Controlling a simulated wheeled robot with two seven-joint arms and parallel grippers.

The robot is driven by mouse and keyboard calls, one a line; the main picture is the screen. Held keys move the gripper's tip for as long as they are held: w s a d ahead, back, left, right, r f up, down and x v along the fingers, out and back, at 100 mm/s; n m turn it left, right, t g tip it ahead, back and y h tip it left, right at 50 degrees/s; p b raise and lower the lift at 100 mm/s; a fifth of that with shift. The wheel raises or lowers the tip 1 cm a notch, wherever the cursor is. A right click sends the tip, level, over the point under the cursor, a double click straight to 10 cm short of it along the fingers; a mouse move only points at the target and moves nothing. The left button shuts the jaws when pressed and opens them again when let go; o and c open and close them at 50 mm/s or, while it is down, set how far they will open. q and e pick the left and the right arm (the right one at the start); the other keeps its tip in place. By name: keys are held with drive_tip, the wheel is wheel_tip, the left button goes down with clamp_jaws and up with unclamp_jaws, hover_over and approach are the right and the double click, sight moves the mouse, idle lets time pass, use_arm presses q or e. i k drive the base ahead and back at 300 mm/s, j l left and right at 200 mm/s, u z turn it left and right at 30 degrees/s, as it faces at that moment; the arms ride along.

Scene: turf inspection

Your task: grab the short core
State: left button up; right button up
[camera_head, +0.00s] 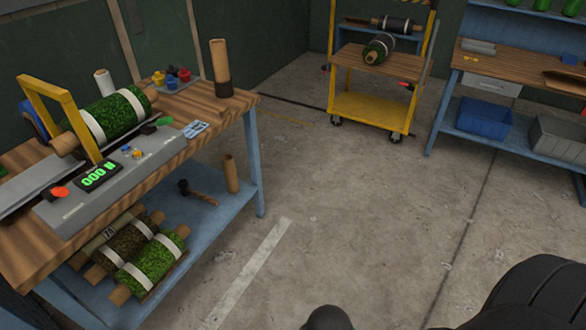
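Two bare cardboard cores show at the workbench on the left. A shorter plain brown core (231,174) stands upright on the blue lower shelf, near its right end. A taller core (220,68) with a dark lower band stands upright on the wooden bench top (236,101), near its right corner. Nothing touches or covers either of them. Neither of my grippers is in view; only dark rounded parts of my own body show at the bottom edge and bottom right.
A turf roll (114,116) lies in a yellow-framed machine (66,113) on the bench. A brown-handled tool (200,194) lies left of the shorter core, and turf rolls (152,262) lie further left on the shelf. A yellow cart (369,108) stands behind. The concrete floor is clear.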

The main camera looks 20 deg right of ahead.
sight(227, 159)
drive_tip(key=z, duration=0.3)
drive_tip(key=i+l, duration=0.2)
drive_tip(key=i, duration=0.3)
drive_tip(key=i+l+z, duration=0.15)
drive_tip(key=i, duration=0.4)
drive_tip(key=i+l, duration=0.2)
drive_tip(key=i, duration=0.3)
drive_tip(key=l+z, duration=0.05)
